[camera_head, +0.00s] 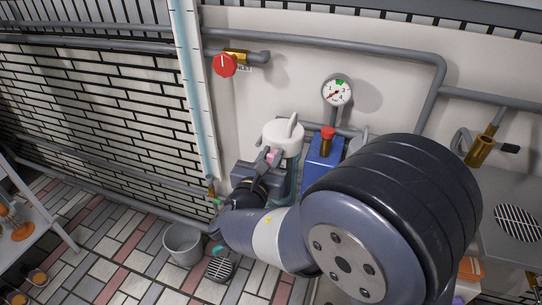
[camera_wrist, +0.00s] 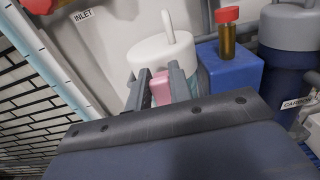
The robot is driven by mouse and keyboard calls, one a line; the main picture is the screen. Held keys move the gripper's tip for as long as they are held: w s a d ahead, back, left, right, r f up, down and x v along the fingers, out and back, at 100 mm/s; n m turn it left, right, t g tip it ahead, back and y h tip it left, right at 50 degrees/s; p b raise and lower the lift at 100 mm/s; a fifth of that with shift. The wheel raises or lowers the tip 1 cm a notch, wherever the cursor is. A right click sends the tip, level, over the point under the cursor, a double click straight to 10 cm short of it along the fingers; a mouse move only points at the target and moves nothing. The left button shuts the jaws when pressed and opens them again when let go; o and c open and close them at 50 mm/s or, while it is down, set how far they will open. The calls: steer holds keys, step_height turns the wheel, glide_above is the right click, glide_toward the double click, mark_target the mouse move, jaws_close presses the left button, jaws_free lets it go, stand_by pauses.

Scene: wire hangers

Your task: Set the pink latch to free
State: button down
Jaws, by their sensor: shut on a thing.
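The pink latch (camera_wrist: 159,86) sits at the front of a white-capped canister (camera_wrist: 158,52), between the two fingers of my gripper (camera_wrist: 160,84). The fingers are shut on the latch. In the head view, a little of the pink latch (camera_head: 273,154) shows beside my gripper (camera_head: 267,158), just below the white cap (camera_head: 281,137). The cap has an upright white lever on top. The latch's lower part is hidden by my gripper, and I cannot tell its setting.
A blue box (camera_head: 322,153) with a red-topped brass fitting stands right of the canister. A red valve knob (camera_head: 225,65) and a gauge (camera_head: 337,90) are on the wall behind. A grey bucket (camera_head: 183,244) stands on the tiled floor.

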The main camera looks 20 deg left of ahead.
steer(key=shift+a, duration=0.1)
steer(key=a+n+p, duration=0.1)
steer(key=p, duration=0.1)
steer(key=shift+r+n+p, duration=0.15)
steer(key=shift+n+p, duration=0.15)
steer(key=a+n+p, duration=0.2)
steer(key=p, duration=0.1)
steer(key=shift+w+f+n, duration=0.1)
steer(key=shift+f+n, duration=0.1)
steer(key=shift+n, duration=0.1)
steer(key=a+f+n+p, duration=0.5)
steer(key=f+n+p, duration=0.3)
steer(key=n, duration=0.5)
steer(key=shift+w+f+n, duration=0.2)
steer(key=shift+n, duration=0.2)
steer(key=c, duration=1.3)
jaws_free()
steer(key=shift+a, duration=0.1)
